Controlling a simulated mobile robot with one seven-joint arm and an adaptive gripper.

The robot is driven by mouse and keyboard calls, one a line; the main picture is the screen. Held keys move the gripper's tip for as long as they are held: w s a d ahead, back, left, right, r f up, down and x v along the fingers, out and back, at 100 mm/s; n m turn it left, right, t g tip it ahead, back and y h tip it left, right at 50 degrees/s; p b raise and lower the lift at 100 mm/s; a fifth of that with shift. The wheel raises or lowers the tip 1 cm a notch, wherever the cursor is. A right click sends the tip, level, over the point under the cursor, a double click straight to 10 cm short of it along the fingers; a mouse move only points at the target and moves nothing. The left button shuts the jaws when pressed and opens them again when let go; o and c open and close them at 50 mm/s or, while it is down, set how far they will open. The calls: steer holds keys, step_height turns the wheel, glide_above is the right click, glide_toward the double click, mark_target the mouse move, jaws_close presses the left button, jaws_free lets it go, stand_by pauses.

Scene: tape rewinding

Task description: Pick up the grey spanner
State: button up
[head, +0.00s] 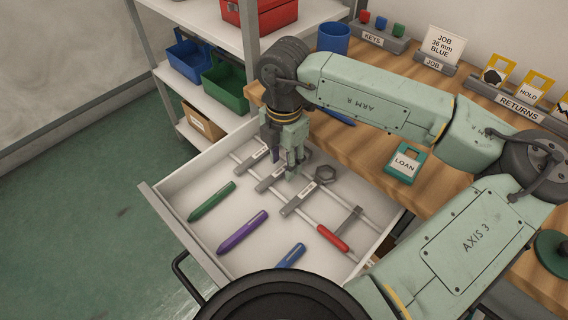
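My gripper (291,165) points down over the open drawer (165,208), above its back part. Its fingers are seen small and from the side, so I cannot tell how far apart they are. A dark grey hexagonal ring (325,174), which looks like a spanner head, lies just right of the fingers. It is at the upper end of a grey labelled bar (299,200); I cannot tell whether the two are one piece.
Green (212,201), purple (242,232) and blue (290,256) handles and a red-handled tool (333,238) lie in the drawer's front. The wooden bench (375,157) behind holds a LOAN tag (405,164) and blue cup (333,39). Shelves with bins (225,85) stand left.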

steer(key=shift+f, duration=0.25)
steer(key=shift+c, duration=0.5)
jaws_close()
